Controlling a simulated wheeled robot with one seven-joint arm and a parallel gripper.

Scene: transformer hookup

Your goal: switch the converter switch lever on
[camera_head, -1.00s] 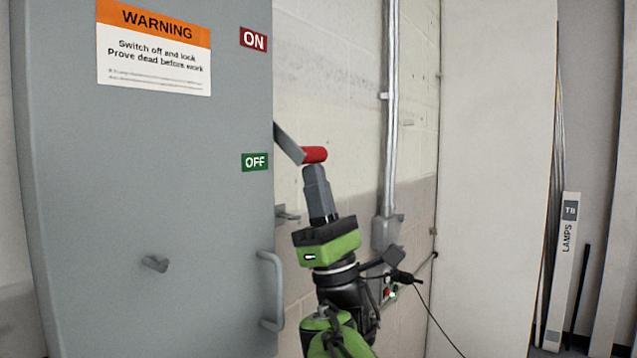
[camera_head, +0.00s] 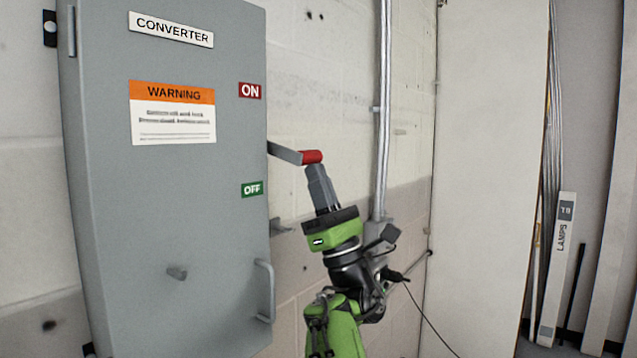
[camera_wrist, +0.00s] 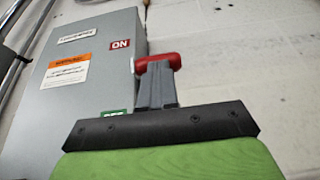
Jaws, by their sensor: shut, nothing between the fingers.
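The converter box (camera_head: 180,220) is a grey cabinet on the wall, labelled CONVERTER. Its switch lever (camera_head: 285,152) sticks out of the right side, with a red handle (camera_head: 313,156) at its end. The lever stands between the red ON label (camera_head: 250,91) and the green OFF label (camera_head: 252,189), close to level. My gripper (camera_head: 318,172) is shut and empty, with its fingertips just under the red handle and seeming to touch it. In the wrist view the red handle (camera_wrist: 158,62) lies across the tips of my gripper (camera_wrist: 157,68).
A conduit (camera_head: 383,110) runs down the wall right of my arm. A cable hangs near my wrist. A LAMPS box (camera_head: 558,270) stands far right.

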